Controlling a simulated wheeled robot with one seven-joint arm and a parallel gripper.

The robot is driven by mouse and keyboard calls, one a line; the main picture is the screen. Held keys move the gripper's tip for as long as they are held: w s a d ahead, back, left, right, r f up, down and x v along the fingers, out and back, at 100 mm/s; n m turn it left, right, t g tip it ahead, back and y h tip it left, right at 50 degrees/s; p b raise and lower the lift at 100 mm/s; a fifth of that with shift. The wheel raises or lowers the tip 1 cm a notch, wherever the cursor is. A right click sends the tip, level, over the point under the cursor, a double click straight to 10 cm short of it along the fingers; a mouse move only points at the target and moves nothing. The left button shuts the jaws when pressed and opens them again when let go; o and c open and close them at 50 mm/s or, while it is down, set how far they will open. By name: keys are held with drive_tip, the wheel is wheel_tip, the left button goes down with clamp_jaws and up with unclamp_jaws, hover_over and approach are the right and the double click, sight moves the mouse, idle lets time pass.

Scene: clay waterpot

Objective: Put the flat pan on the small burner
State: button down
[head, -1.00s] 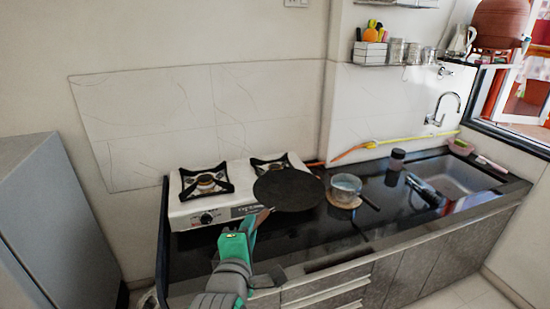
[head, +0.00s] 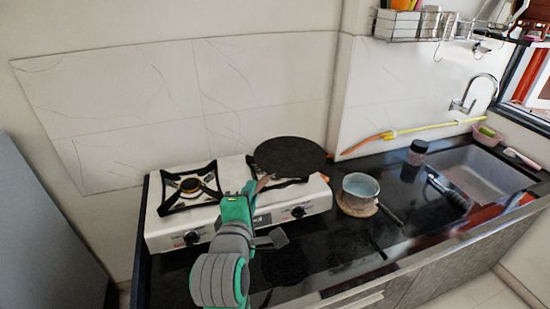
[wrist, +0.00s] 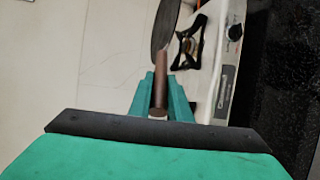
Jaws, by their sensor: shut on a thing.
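The flat pan (head: 290,154) is a dark round disc with a thin brown handle (wrist: 161,85). My gripper (head: 258,187) is shut on this handle, which also shows between the green fingers (wrist: 160,100) in the wrist view. The pan is over the back part of the right burner (head: 289,183) and hides most of it; only the front of its black grate shows. I cannot tell whether the pan touches the grate. The left burner (head: 190,186) is bare. The pan covers whatever would show the right burner's size.
The white stove (head: 165,232) stands against the tiled wall. A small pot (head: 360,187) sits on a round mat to its right, handle toward the front. A dark jar (head: 417,152) and the sink (head: 485,175) are farther right. Black counter is free in front of the pot.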

drive_tip(key=shift+w, duration=0.35)
drive_tip(key=shift+w+a+f, duration=0.7)
drive_tip(key=shift+w+f, duration=1.4)
drive_tip(key=shift+w, duration=0.15)
drive_tip(key=shift+w+a+f, duration=0.65)
drive_tip(key=shift+w+f, duration=1.45)
drive_tip(key=shift+w, duration=0.1)
drive_tip(key=shift+w+a+f, duration=0.7)
drive_tip(key=shift+w+f, duration=1.4)
drive_tip(key=shift+w, duration=0.15)
drive_tip(key=shift+a, duration=0.1)
drive_tip(key=c, duration=1.6)
unclamp_jaws()
drive_tip(key=shift+f, duration=0.25)
drive_tip(key=shift+c, duration=0.2)
